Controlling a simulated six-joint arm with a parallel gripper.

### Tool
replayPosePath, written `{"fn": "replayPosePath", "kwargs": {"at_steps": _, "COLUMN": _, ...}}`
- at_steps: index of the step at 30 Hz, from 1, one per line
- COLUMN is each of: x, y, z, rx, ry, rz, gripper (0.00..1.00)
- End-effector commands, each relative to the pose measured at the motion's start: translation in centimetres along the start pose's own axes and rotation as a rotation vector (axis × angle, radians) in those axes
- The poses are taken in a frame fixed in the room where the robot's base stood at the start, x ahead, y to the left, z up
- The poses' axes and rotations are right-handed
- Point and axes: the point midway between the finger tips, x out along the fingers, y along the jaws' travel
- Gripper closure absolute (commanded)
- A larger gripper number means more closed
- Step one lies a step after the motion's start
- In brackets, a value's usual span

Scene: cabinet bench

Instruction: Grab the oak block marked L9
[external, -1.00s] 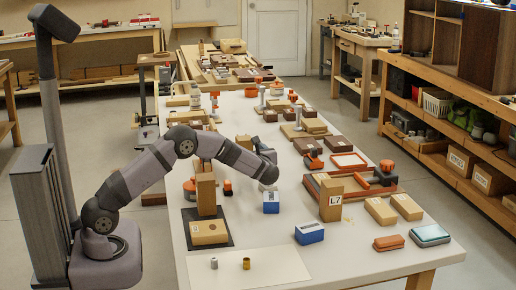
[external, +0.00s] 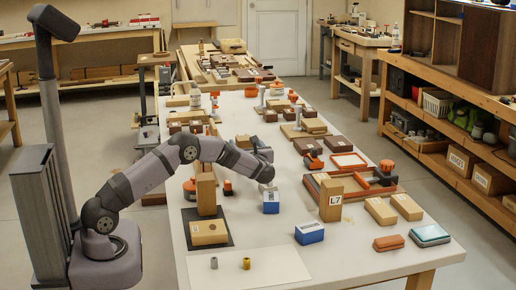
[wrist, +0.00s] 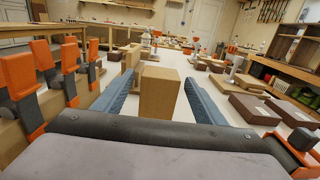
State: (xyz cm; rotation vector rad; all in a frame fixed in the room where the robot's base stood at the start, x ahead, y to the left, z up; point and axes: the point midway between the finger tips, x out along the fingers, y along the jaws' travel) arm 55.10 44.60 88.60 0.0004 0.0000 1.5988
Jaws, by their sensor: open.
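My gripper (wrist: 158,78) is open in the wrist view, one blue-grey finger on each side of an upright, plain oak block (wrist: 160,95). I see no mark on its near face, and cannot tell whether the fingers touch it. In the external view my wrist is over the middle of the table and the fingers cannot be made out. An upright oak block marked L7 (external: 331,200) stands at the right, well apart from my arm. No L9 mark is readable in either view.
Orange clamps (wrist: 20,88) stand close on the left in the wrist view, and dark brown boxes (wrist: 255,108) lie on the right. In the external view, an oak block (external: 208,232) lies on a black mat and blue boxes (external: 309,233) stand nearby.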

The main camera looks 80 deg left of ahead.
Motion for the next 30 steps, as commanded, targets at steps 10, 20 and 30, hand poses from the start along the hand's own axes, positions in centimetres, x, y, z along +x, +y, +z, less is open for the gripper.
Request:
{"fn": "replayPosePath", "kwargs": {"at_steps": 10, "x": 2.4, "y": 0.0, "z": 0.0, "rx": 0.0, "ry": 0.001, "rz": 0.0, "gripper": 0.35}}
{"fn": "replayPosePath", "kwargs": {"at_steps": 20, "x": 2.4, "y": 0.0, "z": 0.0, "rx": 0.0, "ry": 0.001, "rz": 0.0, "gripper": 0.76}}
{"fn": "replayPosePath", "kwargs": {"at_steps": 30, "x": 2.4, "y": 0.0, "z": 0.3, "rx": -0.002, "ry": -0.001, "rz": -0.001, "gripper": 0.87}}
